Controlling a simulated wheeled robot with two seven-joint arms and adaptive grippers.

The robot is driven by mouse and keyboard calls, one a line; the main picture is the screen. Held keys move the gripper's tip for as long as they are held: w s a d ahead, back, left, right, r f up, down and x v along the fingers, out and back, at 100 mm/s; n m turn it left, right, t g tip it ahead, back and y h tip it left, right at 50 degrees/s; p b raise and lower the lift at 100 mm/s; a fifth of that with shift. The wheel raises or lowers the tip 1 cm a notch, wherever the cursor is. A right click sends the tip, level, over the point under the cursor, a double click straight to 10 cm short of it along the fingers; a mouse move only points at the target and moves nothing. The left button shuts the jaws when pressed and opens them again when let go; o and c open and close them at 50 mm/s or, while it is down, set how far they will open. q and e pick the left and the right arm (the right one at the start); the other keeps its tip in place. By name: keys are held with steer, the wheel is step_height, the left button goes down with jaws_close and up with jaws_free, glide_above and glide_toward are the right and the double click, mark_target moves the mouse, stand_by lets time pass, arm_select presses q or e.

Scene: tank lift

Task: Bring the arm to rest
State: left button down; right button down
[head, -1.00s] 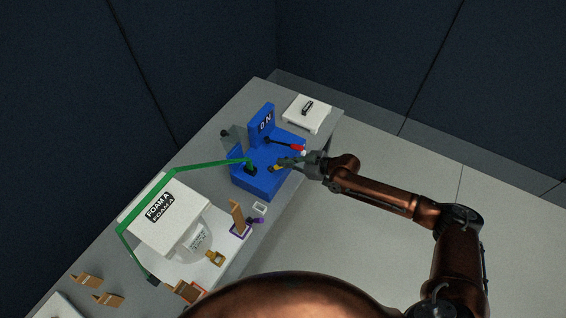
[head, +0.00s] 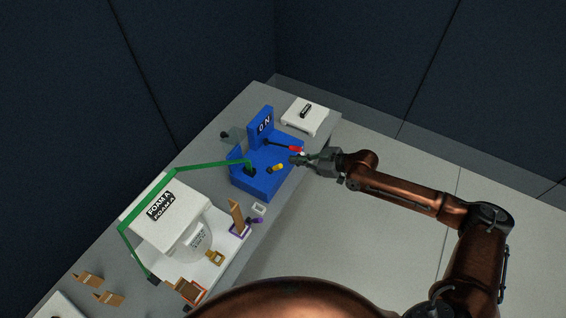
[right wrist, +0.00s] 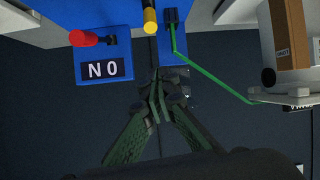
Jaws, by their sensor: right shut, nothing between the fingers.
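My right gripper (head: 299,160) is shut and empty. In the head view it hovers at the right edge of the blue block (head: 262,186), close to the red-tipped lever (head: 294,149). In the right wrist view its fingers (right wrist: 157,98) meet below the blue block (right wrist: 103,58). The red knob (right wrist: 83,38) and a yellow knob (right wrist: 150,20) show above them, apart from the fingers. The yellow knob also shows in the head view (head: 276,168). My left gripper is not in view.
A green pipe (head: 207,165) runs from the blue block to the white box marked FOAM A (head: 165,207). A white stand (head: 303,114) is behind the block. Brown wedges (head: 108,298) and small brackets lie on the grey table (head: 222,270). Open floor lies to the right.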

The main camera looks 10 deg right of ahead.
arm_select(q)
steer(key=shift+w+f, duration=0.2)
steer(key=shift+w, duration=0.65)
arm_select(e)
steer(key=shift+s+d+r, duration=0.25)
steer(key=shift+r, duration=0.05)
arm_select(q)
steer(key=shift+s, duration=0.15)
